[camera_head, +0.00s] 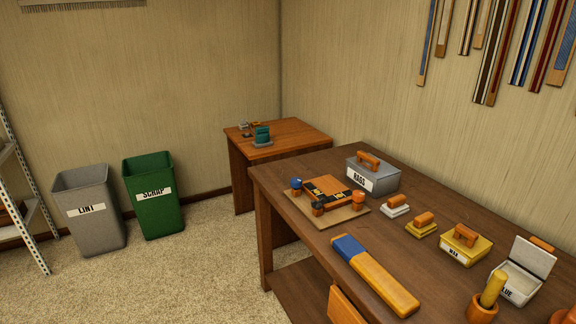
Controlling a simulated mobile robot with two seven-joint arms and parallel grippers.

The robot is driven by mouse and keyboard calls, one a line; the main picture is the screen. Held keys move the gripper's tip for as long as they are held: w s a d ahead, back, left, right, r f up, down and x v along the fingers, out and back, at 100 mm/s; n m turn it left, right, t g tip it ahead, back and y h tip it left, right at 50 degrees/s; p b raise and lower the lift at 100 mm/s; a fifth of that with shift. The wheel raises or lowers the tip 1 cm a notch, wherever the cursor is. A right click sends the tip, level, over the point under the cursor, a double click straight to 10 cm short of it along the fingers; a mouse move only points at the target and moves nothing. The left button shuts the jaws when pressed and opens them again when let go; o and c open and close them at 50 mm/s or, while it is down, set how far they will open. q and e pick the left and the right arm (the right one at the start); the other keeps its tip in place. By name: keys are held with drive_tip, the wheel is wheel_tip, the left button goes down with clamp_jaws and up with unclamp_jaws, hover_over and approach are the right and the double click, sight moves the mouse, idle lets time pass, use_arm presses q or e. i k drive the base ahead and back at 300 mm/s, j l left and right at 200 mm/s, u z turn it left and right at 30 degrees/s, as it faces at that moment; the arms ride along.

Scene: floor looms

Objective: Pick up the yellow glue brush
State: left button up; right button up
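A yellow rod-like thing, which looks like the glue brush (493,288), stands tilted in an orange cup (482,311) at the front right of the large wooden table. Its lower end is hidden in the cup. An open white box (517,286) with a label that seems to read "GLUE" stands just right of it, its lid raised. Neither of my grippers is in view.
On the large table (330,229) are a grey RAGS box (373,183), a board with knobs (325,223), small orange-handled blocks (422,229), a yellow WAX box (464,248) and a long blue-and-orange piece (375,275). LINT (90,228) and SCRAP (154,215) bins stand left on open carpet.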

sight(499, 278)
drive_tip(key=z, duration=1.55)
